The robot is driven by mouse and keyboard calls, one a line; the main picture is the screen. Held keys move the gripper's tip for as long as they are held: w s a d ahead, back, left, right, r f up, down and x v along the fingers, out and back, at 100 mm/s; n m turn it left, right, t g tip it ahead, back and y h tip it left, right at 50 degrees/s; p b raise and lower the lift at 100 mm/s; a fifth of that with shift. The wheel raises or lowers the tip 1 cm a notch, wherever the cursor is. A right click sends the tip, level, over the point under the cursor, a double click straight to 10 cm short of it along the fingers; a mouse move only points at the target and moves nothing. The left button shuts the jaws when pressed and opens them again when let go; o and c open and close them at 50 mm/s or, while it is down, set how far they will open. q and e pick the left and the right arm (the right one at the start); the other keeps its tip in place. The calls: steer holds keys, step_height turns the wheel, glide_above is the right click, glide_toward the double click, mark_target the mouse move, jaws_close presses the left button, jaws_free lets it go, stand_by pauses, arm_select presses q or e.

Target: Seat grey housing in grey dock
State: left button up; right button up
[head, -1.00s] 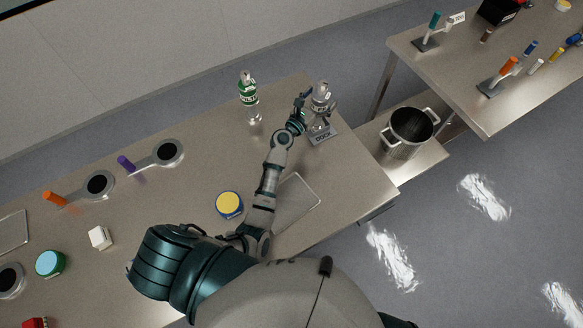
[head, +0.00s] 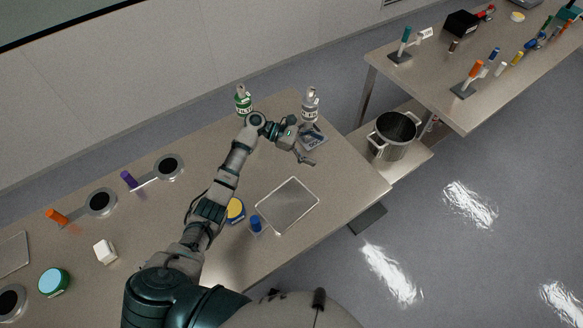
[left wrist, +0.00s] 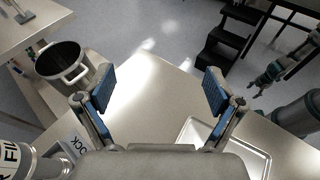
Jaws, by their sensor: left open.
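The grey housing (head: 310,101) stands upright at the grey dock (head: 314,139) near the table's far right corner. I cannot tell whether it is fully seated. My left gripper (head: 308,147) is open and empty, in front of the housing and over part of the dock. In the left wrist view both blue-padded fingers of my left gripper (left wrist: 158,92) are spread over bare table, with the housing (left wrist: 16,160) and the dock's label plate (left wrist: 75,145) at lower left. My right gripper (left wrist: 264,82) shows at the right of that view; its fingers are too small to judge.
A green housing (head: 243,98) stands left of the grey one, partly behind my left arm. A shallow metal tray (head: 288,206) and a blue-capped item (head: 256,224) lie nearer. A steel pot (head: 393,136) sits on a lower shelf to the right.

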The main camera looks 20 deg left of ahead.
arm_select(q)
steer(key=s+a+f+m+g+y+b, duration=0.1)
steer(key=s+a+f+m+g+y, duration=0.1)
steer(key=s+a+m+g+y, duration=0.3)
steer(key=m+g, duration=0.3)
steer(key=shift+s+a+f+m, duration=0.25)
steer(key=shift+s+a+m, duration=0.05)
steer(key=shift+s+a, duration=0.1)
